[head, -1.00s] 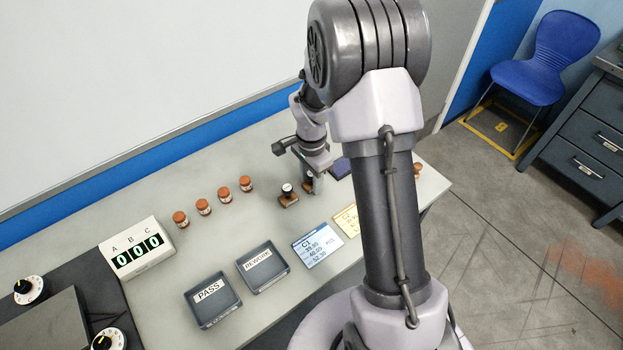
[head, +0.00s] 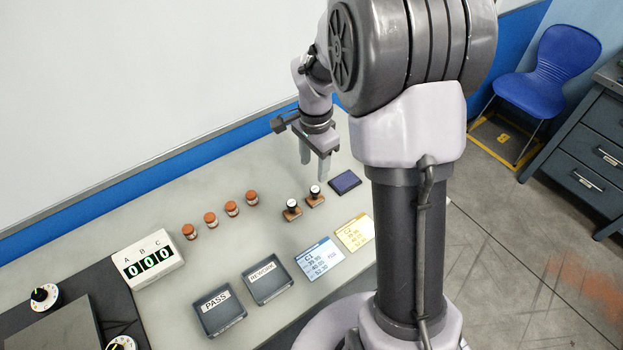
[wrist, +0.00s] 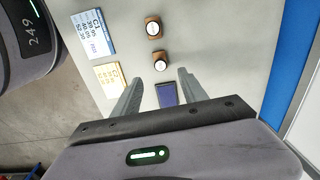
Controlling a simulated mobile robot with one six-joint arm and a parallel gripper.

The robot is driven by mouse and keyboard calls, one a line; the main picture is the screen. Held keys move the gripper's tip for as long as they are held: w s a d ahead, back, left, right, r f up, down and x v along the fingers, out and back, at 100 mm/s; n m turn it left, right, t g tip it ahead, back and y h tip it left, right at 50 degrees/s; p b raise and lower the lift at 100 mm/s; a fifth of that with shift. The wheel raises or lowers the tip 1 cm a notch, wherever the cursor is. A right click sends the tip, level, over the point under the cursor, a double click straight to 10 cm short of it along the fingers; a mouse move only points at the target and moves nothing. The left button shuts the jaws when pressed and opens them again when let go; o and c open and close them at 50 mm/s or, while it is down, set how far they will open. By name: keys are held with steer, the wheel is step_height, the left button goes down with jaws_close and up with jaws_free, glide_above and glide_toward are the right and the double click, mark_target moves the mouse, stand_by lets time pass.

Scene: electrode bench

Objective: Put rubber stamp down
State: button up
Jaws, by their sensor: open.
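Two rubber stamps stand upright on the bench, each with a brown base and a dark handle with a white top. The left stamp (head: 291,209) and the right stamp (head: 315,196) are side by side, left of the ink pad. They also show in the wrist view as one stamp (wrist: 153,27) and another stamp (wrist: 160,63) nearer my fingers. My gripper (head: 315,168) is open and empty, raised above the bench behind the stamps. Its two fingers (wrist: 163,88) are apart with nothing between them in the wrist view.
A dark blue ink pad (head: 345,181) lies right of the stamps. A blue card (head: 319,259), a yellow card (head: 354,233), a PASS tray (head: 221,314) and a REWORK tray (head: 268,280) lie in front. Several orange-capped vials (head: 232,208) and a counter box (head: 150,259) are left.

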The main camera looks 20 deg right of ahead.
steer(key=s+a+r+n+t, duration=0.25)
steer(key=s+a+r, duration=0.2)
steer(key=r, duration=0.25)
steer(key=s+a+r+n+t, duration=0.1)
steer(key=s+a+r+n, duration=0.25)
steer(key=s+r, duration=0.3)
steer(key=s+a+r+n+t+y, duration=0.2)
steer(key=s+a+n, duration=0.3)
steer(key=s, duration=0.5)
steer(key=shift+r, duration=0.55)
step_height(320, 180, down, 5)
steer(key=b, duration=0.5)
steer(key=shift+s+f, duration=0.1)
